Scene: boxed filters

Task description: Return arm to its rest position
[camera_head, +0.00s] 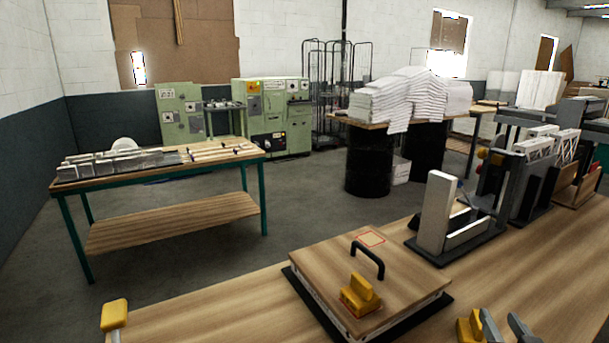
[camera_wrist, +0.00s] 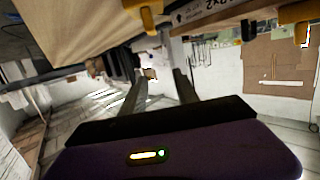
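My gripper (camera_wrist: 159,87) shows in the wrist view as two grey fingers set well apart. Nothing is held between them. In the head view, two grey tips at the bottom right edge look like my gripper's fingers (camera_head: 504,326), next to a yellow block (camera_head: 469,328) on the near wooden table (camera_head: 220,318). Whether they touch anything there cannot be told. The rest of my arm is out of the head view.
A wooden-lidded box (camera_head: 330,262) with a black handle and yellow block sits on the near table. A dark fixture with a white upright panel (camera_head: 436,212) stands behind it. A yellow-topped post (camera_head: 115,314) is at the front left. Open floor (camera_head: 290,205) lies beyond.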

